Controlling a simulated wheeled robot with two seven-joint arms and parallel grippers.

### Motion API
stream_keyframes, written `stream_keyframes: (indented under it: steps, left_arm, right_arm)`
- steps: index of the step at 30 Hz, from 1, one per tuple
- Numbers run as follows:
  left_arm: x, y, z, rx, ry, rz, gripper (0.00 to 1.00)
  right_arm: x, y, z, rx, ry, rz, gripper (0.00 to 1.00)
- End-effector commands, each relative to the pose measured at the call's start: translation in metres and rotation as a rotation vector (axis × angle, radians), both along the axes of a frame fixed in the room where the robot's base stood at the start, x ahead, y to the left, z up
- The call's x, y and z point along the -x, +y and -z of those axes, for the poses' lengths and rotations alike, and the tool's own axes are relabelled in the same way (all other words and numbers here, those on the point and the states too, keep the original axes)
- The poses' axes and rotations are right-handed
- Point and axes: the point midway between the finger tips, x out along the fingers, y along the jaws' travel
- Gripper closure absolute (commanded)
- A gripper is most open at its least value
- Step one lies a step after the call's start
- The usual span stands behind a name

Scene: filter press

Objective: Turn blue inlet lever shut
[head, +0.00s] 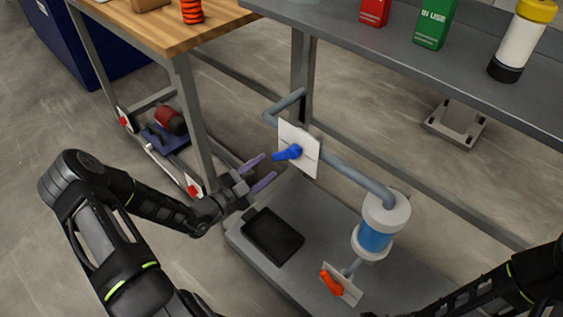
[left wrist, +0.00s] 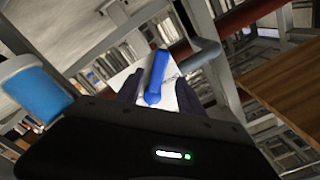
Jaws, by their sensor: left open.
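The blue inlet lever (head: 287,153) sits on a white plate (head: 303,160) on the grey pipe above the press base. In the head view it points left and slightly down.
A filter housing with a blue cylinder (head: 375,238) stands right of the lever, with a red-orange lever (head: 331,282) below it. A black tray (head: 272,236) lies on the grey base. A wooden table (head: 160,25) and grey bench (head: 400,50) stand behind.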

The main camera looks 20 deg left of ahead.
Motion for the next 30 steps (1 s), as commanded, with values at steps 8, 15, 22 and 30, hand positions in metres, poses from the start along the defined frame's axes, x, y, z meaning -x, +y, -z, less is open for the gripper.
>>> stream_keyframes:
  steps: [8, 15, 22, 30]
  left_arm:
    - [0.000, -0.002, -0.001, -0.003, 0.001, 0.004, 0.55]
    - [-0.019, -0.009, 0.001, -0.004, 0.000, 0.007, 0.55]
    - [-0.053, -0.021, 0.002, -0.004, 0.000, 0.008, 0.55]
    - [-0.073, -0.028, 0.001, -0.005, 0.003, 0.006, 0.55]
  right_arm:
    - [0.000, 0.000, -0.001, 0.000, 0.000, 0.000, 0.64]
    - [-0.001, -0.001, 0.006, 0.001, -0.002, 0.003, 0.64]
    - [-0.004, -0.004, 0.015, 0.006, -0.006, 0.009, 0.64]
    - [-0.006, -0.005, 0.020, 0.008, -0.009, 0.013, 0.64]
